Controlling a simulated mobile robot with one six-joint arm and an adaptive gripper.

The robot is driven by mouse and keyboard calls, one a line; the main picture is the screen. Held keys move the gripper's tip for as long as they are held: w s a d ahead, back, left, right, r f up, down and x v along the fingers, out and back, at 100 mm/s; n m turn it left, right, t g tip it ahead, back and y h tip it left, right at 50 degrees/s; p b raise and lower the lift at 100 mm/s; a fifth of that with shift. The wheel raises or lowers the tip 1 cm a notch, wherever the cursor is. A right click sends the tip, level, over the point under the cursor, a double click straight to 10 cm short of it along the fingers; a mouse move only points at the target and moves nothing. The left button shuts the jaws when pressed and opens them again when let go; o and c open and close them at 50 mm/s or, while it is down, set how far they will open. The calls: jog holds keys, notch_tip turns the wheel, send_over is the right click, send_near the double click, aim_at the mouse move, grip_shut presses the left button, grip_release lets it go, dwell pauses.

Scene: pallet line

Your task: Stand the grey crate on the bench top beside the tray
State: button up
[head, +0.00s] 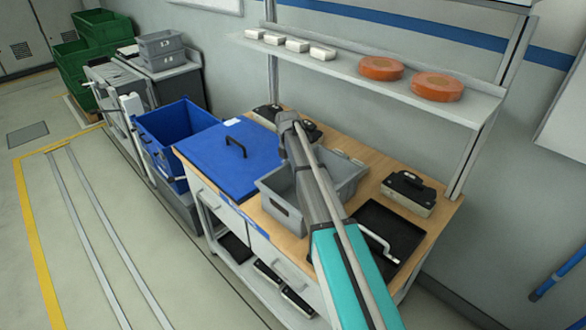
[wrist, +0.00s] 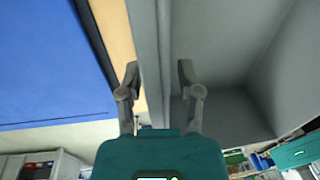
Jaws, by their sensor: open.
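The grey crate (head: 283,216) stands upright on the wooden bench top (head: 446,206), between a blue lid-like panel and the black tray (head: 408,232). The arm crosses over it and hides part of its inside. In the wrist view the crate wall (wrist: 152,45) runs up between the fingers of my gripper (wrist: 158,72), with the crate's inside to the right. My gripper is open, one finger on each side of the wall line. I cannot tell whether either finger touches it. In the head view the fingers are not clearly visible.
The blue panel (head: 228,152) with a black handle lies left of the crate. A black-topped case (head: 408,193) stands at the right rear. A shelf (head: 380,80) with white boxes and orange discs overhangs the back. A blue bin (head: 172,135) stands left of the bench.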

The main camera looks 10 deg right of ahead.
jog(key=shift+r, duration=0.1)
notch_tip(320, 180, up, 12)
jog(key=w+p, duration=0.1)
jog(key=p, duration=1.1)
jog(key=shift+w+a, duration=0.25)
dwell(0.7)
jog(key=shift+s+m, duration=0.3)
jog(key=shift+s, duration=0.25)
jog(key=s+d+m+t, duration=0.1)
jog(key=s+m, duration=2.3)
jog(key=s, duration=0.6)
jog(key=shift+s+t, duration=0.3)
jog(key=shift+s, duration=0.1)
jog(key=shift+d, duration=0.1)
